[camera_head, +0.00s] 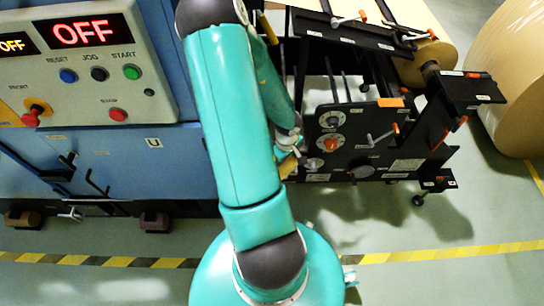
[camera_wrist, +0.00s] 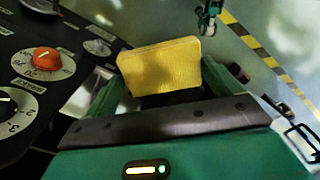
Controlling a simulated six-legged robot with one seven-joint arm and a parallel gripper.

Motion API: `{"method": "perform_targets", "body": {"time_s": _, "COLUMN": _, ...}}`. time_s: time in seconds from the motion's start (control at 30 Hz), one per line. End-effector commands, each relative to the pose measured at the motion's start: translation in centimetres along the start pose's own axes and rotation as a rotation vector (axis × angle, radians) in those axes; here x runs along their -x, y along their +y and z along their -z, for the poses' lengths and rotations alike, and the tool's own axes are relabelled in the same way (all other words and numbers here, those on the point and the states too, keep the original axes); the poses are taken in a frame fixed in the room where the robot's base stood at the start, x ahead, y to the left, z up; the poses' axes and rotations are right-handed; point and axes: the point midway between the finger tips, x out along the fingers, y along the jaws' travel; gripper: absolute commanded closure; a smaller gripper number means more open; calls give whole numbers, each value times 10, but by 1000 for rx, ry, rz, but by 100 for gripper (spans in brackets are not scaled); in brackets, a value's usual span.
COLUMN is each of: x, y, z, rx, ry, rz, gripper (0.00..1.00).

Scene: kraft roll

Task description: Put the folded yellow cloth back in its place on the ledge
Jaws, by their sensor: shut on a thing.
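The folded yellow cloth (camera_wrist: 160,66) is a flat block with rounded corners. It sits between the green fingers of my gripper (camera_wrist: 162,82) in the wrist view, and the gripper is shut on it. In the head view a small piece of the cloth (camera_head: 287,167) shows beside my arm, in front of the black machine; my arm hides most of my gripper there. I cannot tell for certain which surface is the ledge.
The black machine (camera_head: 350,145) has dials, an orange knob (camera_wrist: 46,60) and protruding handles close to my gripper. A blue cabinet (camera_head: 160,165) with an OFF control panel stands left. A large brown roll (camera_head: 515,80) stands right. Striped floor tape (camera_head: 440,254) crosses open floor.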

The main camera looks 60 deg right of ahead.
Motion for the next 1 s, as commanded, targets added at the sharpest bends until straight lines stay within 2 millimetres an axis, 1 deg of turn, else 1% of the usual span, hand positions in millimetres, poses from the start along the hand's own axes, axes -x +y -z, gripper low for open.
{"method": "perform_targets", "body": {"time_s": 0.03, "x": -6, "y": 5, "z": 10, "rx": 4, "ry": -3, "rz": -2, "gripper": 28}}
{"method": "perform_targets", "body": {"time_s": 0.2, "x": -23, "y": 20, "z": 45, "rx": 4, "ry": -3, "rz": -2, "gripper": 28}}
{"method": "perform_targets", "body": {"time_s": 0.4, "x": -55, "y": 31, "z": 69, "rx": 2, "ry": -3, "rz": -1, "gripper": 28}}
{"method": "perform_targets", "body": {"time_s": 0.5, "x": -67, "y": 35, "z": 80, "rx": 1, "ry": -3, "rz": -1, "gripper": 28}}
{"method": "perform_targets", "body": {"time_s": 0.77, "x": -82, "y": 39, "z": 93, "rx": 1, "ry": -2, "rz": 0, "gripper": 28}}
{"method": "perform_targets", "body": {"time_s": 0.9, "x": -104, "y": 38, "z": 92, "rx": -1, "ry": -2, "rz": 1, "gripper": 28}}
{"method": "perform_targets", "body": {"time_s": 1.0, "x": -111, "y": 39, "z": 92, "rx": -1, "ry": -1, "rz": 0, "gripper": 28}}
